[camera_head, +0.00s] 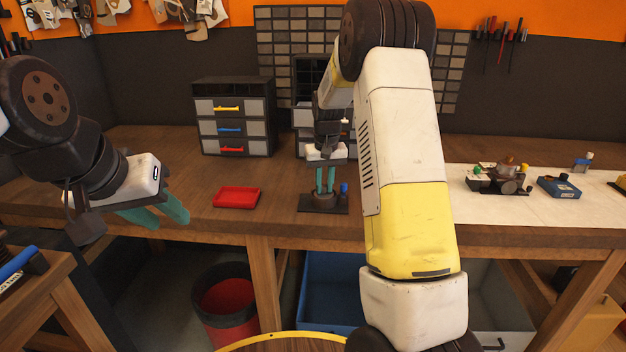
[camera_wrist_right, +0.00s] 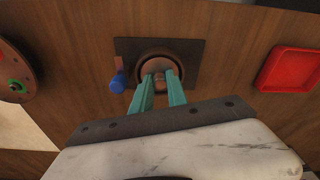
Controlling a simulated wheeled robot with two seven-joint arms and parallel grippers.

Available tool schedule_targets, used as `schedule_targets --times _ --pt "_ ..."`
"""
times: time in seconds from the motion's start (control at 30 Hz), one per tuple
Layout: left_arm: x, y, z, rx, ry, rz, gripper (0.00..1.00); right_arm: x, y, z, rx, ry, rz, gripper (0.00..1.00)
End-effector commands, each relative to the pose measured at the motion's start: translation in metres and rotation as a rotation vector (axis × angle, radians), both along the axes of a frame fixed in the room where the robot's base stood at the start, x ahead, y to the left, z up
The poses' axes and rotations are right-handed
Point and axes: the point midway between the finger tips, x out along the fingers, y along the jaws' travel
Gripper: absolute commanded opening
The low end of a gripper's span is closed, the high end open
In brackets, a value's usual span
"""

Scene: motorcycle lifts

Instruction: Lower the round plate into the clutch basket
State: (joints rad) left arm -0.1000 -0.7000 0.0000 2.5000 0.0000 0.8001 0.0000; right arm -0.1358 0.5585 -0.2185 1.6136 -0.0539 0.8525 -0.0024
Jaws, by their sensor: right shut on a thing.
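The clutch basket (camera_head: 323,203) is a dark round cup on a square black base, standing on the bench. In the right wrist view it shows as a brownish ring (camera_wrist_right: 157,55). My right gripper (camera_head: 325,190) points straight down over it, its teal fingertips (camera_wrist_right: 161,80) at or inside the ring. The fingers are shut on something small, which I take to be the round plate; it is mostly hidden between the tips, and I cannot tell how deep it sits. My left gripper (camera_head: 158,216) hangs at the left in front of the bench edge, fingers apart and empty.
A blue knob (camera_wrist_right: 118,83) stands on the base beside the basket. A red tray (camera_head: 237,197) lies to its left. A drawer cabinet (camera_head: 233,120) stands behind. An assembly (camera_head: 500,180) and a blue box (camera_head: 559,187) lie on the pale mat at right.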

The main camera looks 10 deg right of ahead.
Motion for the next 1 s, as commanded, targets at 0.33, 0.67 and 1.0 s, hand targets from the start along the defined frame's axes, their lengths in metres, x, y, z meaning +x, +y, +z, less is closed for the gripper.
schedule_targets --times 0.33,0.67,1.0 --pt "0.0 0.0 0.0 0.0 0.0 0.0 0.36 0.0 0.0 0.0 0.0 -0.001 0.0 0.44" --pt "0.0 0.0 0.0 0.0 0.0 0.0 0.36 -0.001 0.0 0.02 0.0 -0.004 0.0 0.44" --pt "0.0 0.0 0.0 0.0 0.0 0.0 0.36 -0.008 0.0 0.07 0.0 -0.002 0.0 0.44"
